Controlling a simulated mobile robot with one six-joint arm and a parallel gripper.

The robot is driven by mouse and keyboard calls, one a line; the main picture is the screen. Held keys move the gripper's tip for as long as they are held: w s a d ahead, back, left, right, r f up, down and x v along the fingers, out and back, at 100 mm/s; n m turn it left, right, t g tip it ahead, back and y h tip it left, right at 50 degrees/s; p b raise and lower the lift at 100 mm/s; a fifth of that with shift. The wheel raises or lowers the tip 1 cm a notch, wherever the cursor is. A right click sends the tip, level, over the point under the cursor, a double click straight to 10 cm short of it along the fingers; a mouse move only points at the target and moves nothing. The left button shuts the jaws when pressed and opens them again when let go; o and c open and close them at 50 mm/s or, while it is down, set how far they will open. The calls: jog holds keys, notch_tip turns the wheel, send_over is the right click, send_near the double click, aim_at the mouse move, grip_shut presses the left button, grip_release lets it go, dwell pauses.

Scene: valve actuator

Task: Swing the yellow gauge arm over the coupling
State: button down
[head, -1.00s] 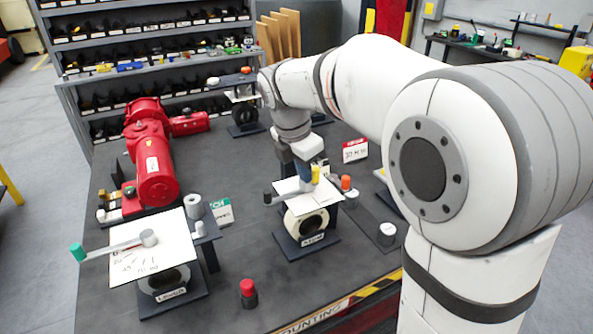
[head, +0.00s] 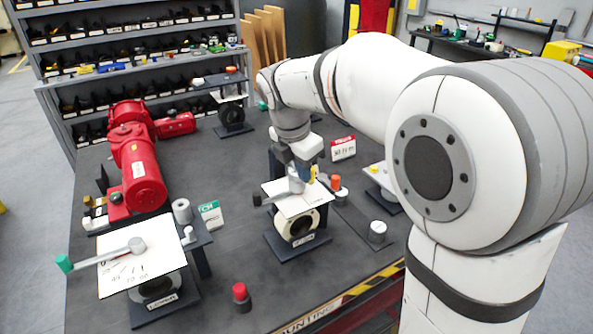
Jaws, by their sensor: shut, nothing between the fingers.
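A yellow upright piece (head: 313,173) shows at the back of the middle gauge, beside my gripper (head: 302,176); I take it for the end of the yellow gauge arm. The rest of that arm is hard to make out. The gauge's white plate (head: 305,205) sits above a pale ring (head: 297,226) on a dark stand. A black knob (head: 257,200) sticks out at the plate's left. My gripper is shut and points down behind the plate, close to the yellow piece; contact cannot be told. I cannot tell which part is the coupling.
A green-tipped gauge (head: 135,262) stands front left, with a red-capped cylinder (head: 240,293) to its right. An orange-topped post (head: 336,183) is close to the right of the middle gauge. Red machinery (head: 140,170) is at left. Another stand (head: 378,174) is partly behind my arm.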

jog(key=s+a+r, duration=0.4)
jog(key=a+r, duration=0.1)
jog(key=r, duration=0.5)
jog(key=s+d+f+m+t+y, duration=0.1)
jog(key=s+d+f+m, duration=0.6)
jog(key=m, duration=0.5)
jog(key=s+d+f+m+y, duration=0.1)
jog(key=s+d+f+m, duration=0.7)
jog(key=s+m, duration=0.3)
jog(key=shift+m+t, duration=0.4)
jog(key=shift+m, duration=0.6)
jog(key=shift+a, duration=0.1)
